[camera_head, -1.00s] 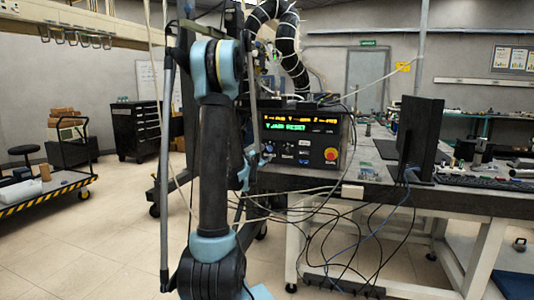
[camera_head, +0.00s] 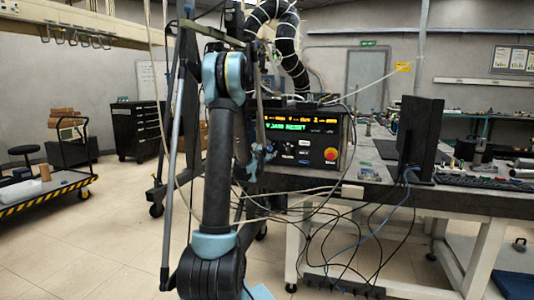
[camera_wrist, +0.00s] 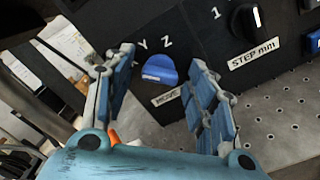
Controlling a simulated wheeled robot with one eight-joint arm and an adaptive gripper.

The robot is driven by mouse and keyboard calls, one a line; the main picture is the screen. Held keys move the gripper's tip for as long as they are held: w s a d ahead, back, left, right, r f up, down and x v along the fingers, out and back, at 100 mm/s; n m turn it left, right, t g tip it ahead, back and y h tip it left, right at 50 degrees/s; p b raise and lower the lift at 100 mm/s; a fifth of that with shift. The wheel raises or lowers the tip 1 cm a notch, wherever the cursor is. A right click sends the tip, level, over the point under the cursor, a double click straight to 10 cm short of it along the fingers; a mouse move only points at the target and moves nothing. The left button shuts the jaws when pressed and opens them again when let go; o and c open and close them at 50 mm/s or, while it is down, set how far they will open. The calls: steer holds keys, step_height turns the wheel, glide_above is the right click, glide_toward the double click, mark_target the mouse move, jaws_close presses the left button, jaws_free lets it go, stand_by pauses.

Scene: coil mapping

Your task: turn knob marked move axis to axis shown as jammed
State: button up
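The blue move-axis knob (camera_wrist: 160,68) sits on the dark panel in the wrist view, with letters Y and Z above it and a partly visible "MOVE" label (camera_wrist: 167,97) below. I cannot tell which letter it points to. My gripper (camera_wrist: 161,57) is open, one finger left of the knob and one right, apart from it. In the head view the control box (camera_head: 318,160) shows a green line reading like "Y JAM RESET" on its display (camera_head: 287,127). My gripper (camera_head: 258,158) is small there, in front of the box's left side, and the arm partly hides the box.
A black "STEP mm" knob (camera_wrist: 243,22) is right of the blue knob. A red emergency button (camera_head: 331,154) is at the box's right. Cables (camera_head: 340,230) hang below the bench. A monitor (camera_head: 420,138) stands right of the box.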

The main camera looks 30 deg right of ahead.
steer(key=c, duration=0.9)
steer(key=shift+m, duration=0.3)
steer(key=m, duration=0.4)
steer(key=shift+s+m, duration=0.15)
steer(key=shift+m, duration=1.95)
